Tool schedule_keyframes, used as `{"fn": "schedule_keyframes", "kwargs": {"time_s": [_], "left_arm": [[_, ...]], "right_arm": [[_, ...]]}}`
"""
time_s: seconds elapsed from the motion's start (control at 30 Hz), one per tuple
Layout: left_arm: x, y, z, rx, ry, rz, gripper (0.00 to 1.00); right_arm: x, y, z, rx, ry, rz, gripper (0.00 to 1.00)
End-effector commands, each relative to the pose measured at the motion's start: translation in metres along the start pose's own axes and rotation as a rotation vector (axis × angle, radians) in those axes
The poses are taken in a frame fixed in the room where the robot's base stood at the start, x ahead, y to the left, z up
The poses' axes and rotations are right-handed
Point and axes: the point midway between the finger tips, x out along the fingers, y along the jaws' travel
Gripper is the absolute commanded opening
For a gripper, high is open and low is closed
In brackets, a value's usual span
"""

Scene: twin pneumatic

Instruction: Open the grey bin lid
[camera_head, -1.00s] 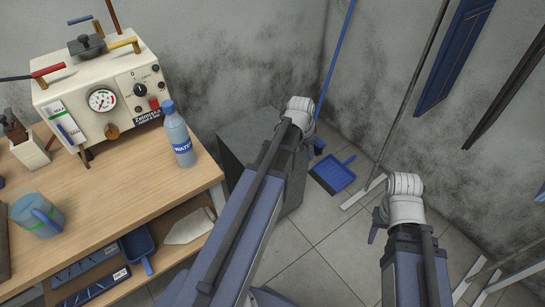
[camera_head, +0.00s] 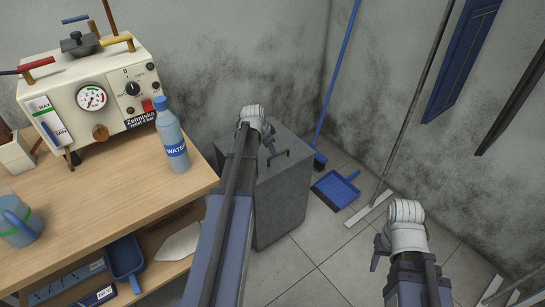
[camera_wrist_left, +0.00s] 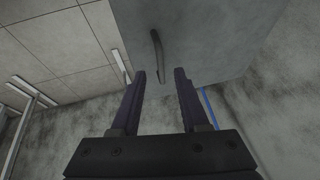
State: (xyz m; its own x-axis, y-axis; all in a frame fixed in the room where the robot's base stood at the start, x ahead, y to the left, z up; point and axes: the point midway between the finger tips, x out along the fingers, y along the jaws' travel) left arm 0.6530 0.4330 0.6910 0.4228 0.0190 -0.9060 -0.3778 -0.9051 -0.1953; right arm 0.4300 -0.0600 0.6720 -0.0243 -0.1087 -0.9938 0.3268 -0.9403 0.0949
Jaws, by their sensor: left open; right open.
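The grey bin (camera_head: 280,200) stands on the floor right of the workbench, with its lid (camera_head: 283,170) shut flat on top. A thin dark handle (camera_head: 291,157) stands on the lid. My left gripper (camera_head: 269,145) is over the lid, close to the handle and mostly hidden behind its own wrist. In the left wrist view my left gripper (camera_wrist_left: 160,76) is open, with the handle (camera_wrist_left: 157,52) between and just beyond its fingertips, and the lid (camera_wrist_left: 215,35) behind it. I cannot tell whether they touch. My right gripper (camera_head: 377,256) is open and empty over the floor at right.
A blue dustpan (camera_head: 336,189) and a broom (camera_head: 319,158) are right of the bin. Open floor lies in front.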

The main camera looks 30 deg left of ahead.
Motion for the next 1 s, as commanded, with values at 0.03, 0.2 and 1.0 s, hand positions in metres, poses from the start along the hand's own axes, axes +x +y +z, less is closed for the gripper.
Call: {"fn": "schedule_keyframes", "kwargs": {"time_s": [0.03,0.2,1.0], "left_arm": [[0.013,0.001,0.001,0.000,0.000,0.000,0.45],[0.036,0.001,0.002,0.000,0.000,0.000,0.45],[0.058,0.000,0.000,0.000,0.000,0.000,0.17]], "right_arm": [[0.012,-0.001,-0.001,0.000,0.000,0.000,0.50],[0.033,-0.003,-0.002,0.000,0.000,0.000,0.50],[0.052,-0.005,-0.003,0.000,0.000,0.000,0.50]]}}
